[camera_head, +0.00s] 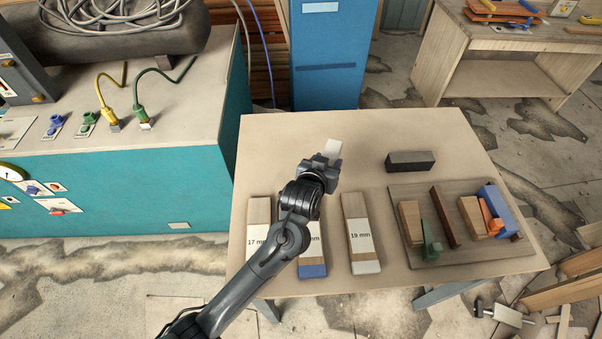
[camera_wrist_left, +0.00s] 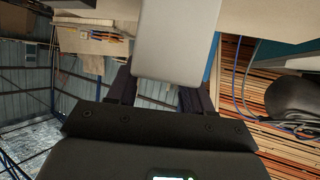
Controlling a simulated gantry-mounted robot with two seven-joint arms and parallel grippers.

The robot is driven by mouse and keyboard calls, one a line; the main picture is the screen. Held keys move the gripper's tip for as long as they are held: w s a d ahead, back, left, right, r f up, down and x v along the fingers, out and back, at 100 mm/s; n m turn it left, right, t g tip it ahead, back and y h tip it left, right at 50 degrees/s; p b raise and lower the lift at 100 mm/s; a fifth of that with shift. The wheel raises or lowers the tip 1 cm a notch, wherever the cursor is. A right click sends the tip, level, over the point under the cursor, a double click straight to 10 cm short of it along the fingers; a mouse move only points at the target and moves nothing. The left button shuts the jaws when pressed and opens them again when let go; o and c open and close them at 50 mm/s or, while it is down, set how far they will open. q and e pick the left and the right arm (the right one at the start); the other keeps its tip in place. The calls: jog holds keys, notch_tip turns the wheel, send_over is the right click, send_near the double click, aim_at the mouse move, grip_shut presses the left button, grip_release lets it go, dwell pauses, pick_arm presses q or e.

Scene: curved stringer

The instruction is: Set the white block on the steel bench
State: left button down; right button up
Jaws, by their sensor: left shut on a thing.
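The white block (camera_head: 333,147) is in the jaws of my left gripper (camera_head: 325,162), over the back part of the beige-topped table (camera_head: 370,130). In the left wrist view, the pale block (camera_wrist_left: 178,40) stands out between the two dark fingers of the gripper (camera_wrist_left: 158,92). My left gripper is shut on it. The block looks raised above the tabletop, though the gap is hard to judge. I cannot tell for sure which surface is the steel bench. My right gripper is not in view.
Labelled wooden blocks (camera_head: 360,240) lie along the table's front, partly behind my left arm. A dark block (camera_head: 410,161) sits at the back right, near a board (camera_head: 480,250) of clamps and wood pieces. A teal cabinet (camera_head: 120,190) with cables stands left. The table's back left is clear.

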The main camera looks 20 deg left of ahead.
pick_arm(q)
jog(key=shift+w+a+f+b, duration=0.2)
jog(key=shift+w+a+f, duration=0.25)
jog(key=shift+a+f, duration=1)
jog(key=shift+w+a+f+b, duration=0.2)
jog(key=shift+w+a+f, duration=0.2)
jog(key=shift+a+f, duration=1)
jog(key=shift+w+a+f+b, duration=0.2)
jog(key=shift+w+a+f, duration=0.25)
jog(key=shift+a+f, duration=1)
jog(key=shift+d+f, duration=0.3)
jog(key=shift+f, duration=0.05)
jog(key=shift+c, duration=2.3)
grip_release()
jog(key=shift+s+r, duration=0.35)
jog(key=p+v, duration=0.1)
jog(key=v, duration=1)
jog(key=shift+s, duration=0.1)
